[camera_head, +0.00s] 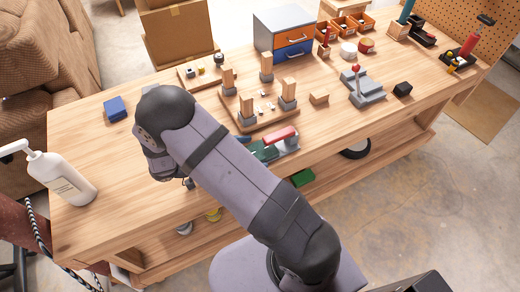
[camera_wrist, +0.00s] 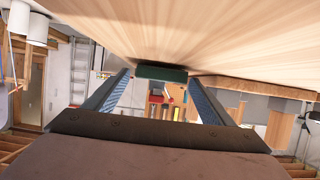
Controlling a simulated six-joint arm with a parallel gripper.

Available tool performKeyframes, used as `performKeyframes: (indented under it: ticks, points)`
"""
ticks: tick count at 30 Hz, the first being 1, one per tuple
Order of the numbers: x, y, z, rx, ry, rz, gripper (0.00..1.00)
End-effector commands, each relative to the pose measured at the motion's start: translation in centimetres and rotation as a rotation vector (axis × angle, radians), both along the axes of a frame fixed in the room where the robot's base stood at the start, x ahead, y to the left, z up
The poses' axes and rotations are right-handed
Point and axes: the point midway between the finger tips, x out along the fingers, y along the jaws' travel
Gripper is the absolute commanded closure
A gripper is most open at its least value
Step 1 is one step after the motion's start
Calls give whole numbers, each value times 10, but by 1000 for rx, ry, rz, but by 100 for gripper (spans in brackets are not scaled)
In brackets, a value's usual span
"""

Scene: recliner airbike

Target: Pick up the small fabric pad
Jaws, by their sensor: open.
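A small blue block-like pad (camera_head: 115,108) lies on the left part of the workbench in the head view; I take it for the fabric pad, though its material is too small to tell. My gripper (camera_wrist: 155,84) is open in the wrist view, its two fingers apart. A dark green block (camera_wrist: 162,73) shows beyond the fingers, seemingly against the wood surface; I cannot tell whether it lies between them or farther off. In the head view my arm hides most of the gripper. The blue pad is apart from the arm, to its left.
The workbench (camera_head: 90,165) has a white pump bottle (camera_head: 62,178) at its left end. Wooden posts on a board (camera_head: 258,108), a blue-and-orange drawer box (camera_head: 285,35) and a grey clamp (camera_head: 362,86) stand right of the arm. Bench is clear around the blue pad.

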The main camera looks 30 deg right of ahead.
Motion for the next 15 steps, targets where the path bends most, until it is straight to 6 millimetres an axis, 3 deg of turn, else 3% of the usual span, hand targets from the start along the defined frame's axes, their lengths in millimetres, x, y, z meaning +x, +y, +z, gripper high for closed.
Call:
performKeyframes:
  ticks: [7,12,15]
  points:
    - [0,-1,-1,0,0,1,26]
    - [0,-1,0,0,0,1,66]
    - [0,-1,0,0,0,1,72]
